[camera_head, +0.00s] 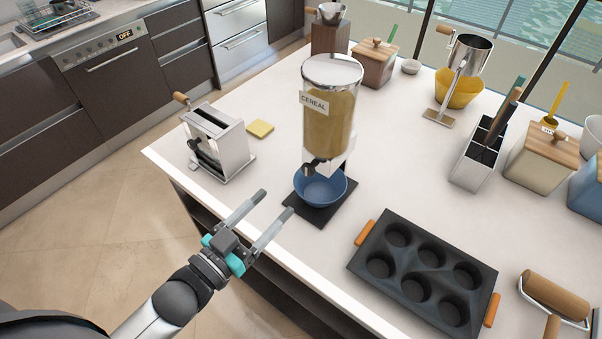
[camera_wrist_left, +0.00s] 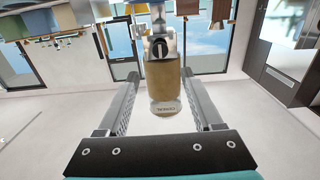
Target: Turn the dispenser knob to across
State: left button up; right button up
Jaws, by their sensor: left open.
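The cereal dispenser (camera_head: 327,118) stands near the counter's front edge, a clear cylinder of tan cereal with a metal lid and a "CEREAL" label. Its small dark knob (camera_head: 309,169) is low on the front, by the spout. A blue bowl (camera_head: 320,190) sits below on a dark base. In the left wrist view, the dispenser (camera_wrist_left: 163,85) appears upside down, and the knob (camera_wrist_left: 158,48) shows a bar that looks roughly upright. My left gripper (camera_head: 274,203) is open and empty, in front of the dispenser and apart from the knob. My right gripper is not in view.
A metal crank machine (camera_head: 216,141) stands left of the dispenser, with a yellow block (camera_head: 260,128) beside it. A dark muffin tray (camera_head: 424,272) lies to the right. A utensil holder (camera_head: 480,153) stands farther back. White counter is clear between them.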

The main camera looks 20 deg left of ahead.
aim_at(306, 171)
pick_arm(q)
jog(key=x, duration=1)
jog(key=shift+f, duration=0.1)
grip_shut()
dwell(0.3)
